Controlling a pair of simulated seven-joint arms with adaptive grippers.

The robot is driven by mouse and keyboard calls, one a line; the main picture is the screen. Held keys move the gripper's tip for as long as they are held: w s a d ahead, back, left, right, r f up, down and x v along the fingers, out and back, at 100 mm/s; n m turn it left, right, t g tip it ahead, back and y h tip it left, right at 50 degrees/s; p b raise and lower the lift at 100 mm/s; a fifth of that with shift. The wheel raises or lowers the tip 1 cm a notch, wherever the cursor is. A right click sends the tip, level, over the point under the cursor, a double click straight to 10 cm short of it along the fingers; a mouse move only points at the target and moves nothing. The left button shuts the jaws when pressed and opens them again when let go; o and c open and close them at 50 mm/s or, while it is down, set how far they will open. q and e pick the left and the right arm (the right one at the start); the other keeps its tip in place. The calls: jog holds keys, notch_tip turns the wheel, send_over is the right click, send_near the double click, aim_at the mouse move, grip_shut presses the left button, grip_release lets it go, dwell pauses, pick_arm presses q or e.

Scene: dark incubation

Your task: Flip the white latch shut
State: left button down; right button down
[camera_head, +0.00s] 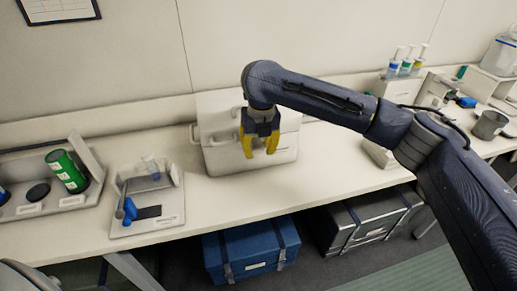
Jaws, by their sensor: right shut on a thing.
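A white box (222,161) stands at the back of the bench near the middle, against the wall, with its lid down. My right gripper (260,150), with yellow fingers pointing down, is in front of the box's front face. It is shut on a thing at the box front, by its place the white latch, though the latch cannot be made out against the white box. White handle-like loops show on the box to the left of the gripper. My right arm hides the box's upper right part. My left gripper is not in view.
A tray (120,231) with a blue-handled tool stands left of the box. A green cylinder (66,171) and a black round piece are farther left. Bottles (406,62) and a grey mug (490,125) are at right. A blue case (250,251) sits below the bench.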

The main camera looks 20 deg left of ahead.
jog(key=shift+s+a, duration=0.1)
jog(key=shift+a, duration=0.05)
jog(key=c, duration=0.9)
grip_release()
jog(key=shift+a, duration=0.1)
jog(key=shift+c, duration=0.2)
notch_tip(320, 180, up, 12)
jog(key=s+d, duration=0.1)
jog(key=shift+s, duration=0.25)
jog(key=shift+d, duration=0.1)
